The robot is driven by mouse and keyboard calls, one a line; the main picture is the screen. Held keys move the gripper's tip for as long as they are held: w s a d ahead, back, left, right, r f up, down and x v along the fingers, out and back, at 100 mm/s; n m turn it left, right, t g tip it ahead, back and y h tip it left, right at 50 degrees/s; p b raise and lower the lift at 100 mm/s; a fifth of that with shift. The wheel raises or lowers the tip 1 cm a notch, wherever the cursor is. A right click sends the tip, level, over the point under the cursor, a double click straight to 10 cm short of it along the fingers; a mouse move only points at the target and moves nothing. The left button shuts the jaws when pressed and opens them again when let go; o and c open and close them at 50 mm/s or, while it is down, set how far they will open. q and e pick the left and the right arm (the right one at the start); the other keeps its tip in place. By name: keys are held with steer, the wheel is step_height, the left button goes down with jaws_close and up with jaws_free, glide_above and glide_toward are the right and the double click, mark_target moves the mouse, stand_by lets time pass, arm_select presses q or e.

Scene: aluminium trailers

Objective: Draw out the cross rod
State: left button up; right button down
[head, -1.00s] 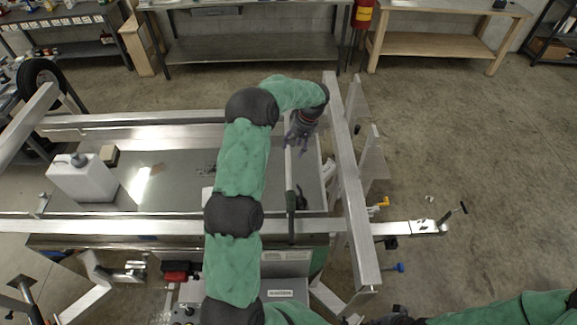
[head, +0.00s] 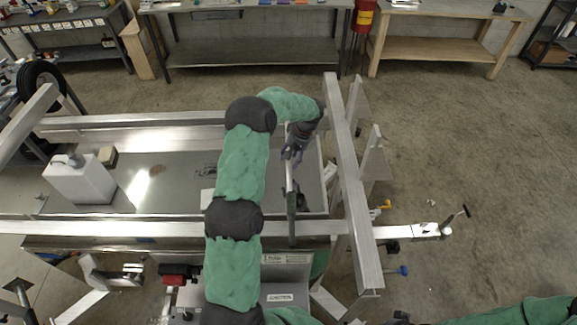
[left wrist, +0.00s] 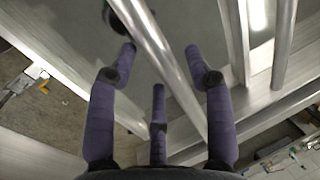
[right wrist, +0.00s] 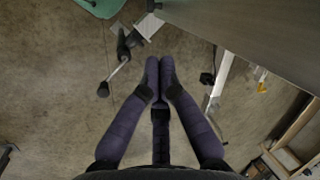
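The cross rod, which I take to be the slim silver bar (head: 289,172), spans the trailer bed in the head view, with a dark part near its front end. In the left wrist view a round shiny bar (left wrist: 165,62) runs diagonally between my fingers. My left gripper (head: 296,146) is at the rod's far part; its fingers (left wrist: 160,58) are spread on both sides of the bar, with a visible gap. Whether any finger touches it I cannot tell. My right gripper (right wrist: 160,62) has its fingertips together, empty, over the floor outside the trailer.
Aluminium frame rails (head: 352,190) stand close to the right of the left gripper. A white jug (head: 80,180) and a small block sit on the trailer bed. A coupler bar with a handle (head: 430,230) juts out right. The floor at right is open.

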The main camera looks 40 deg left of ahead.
arm_select(q)
jaws_close()
steer(key=shift+r, duration=0.25)
steer(key=s+a+b, duration=0.2)
steer(key=s+a, duration=0.2)
steer(key=a, duration=0.1)
steer(key=shift+s+a, duration=0.2)
steer(key=shift+s, duration=0.1)
stand_by(0.8)
steer(key=shift+r, duration=0.1)
step_height(320, 180, up, 9)
steer(key=p, duration=0.3)
steer(key=shift+p, duration=0.35)
stand_by(0.8)
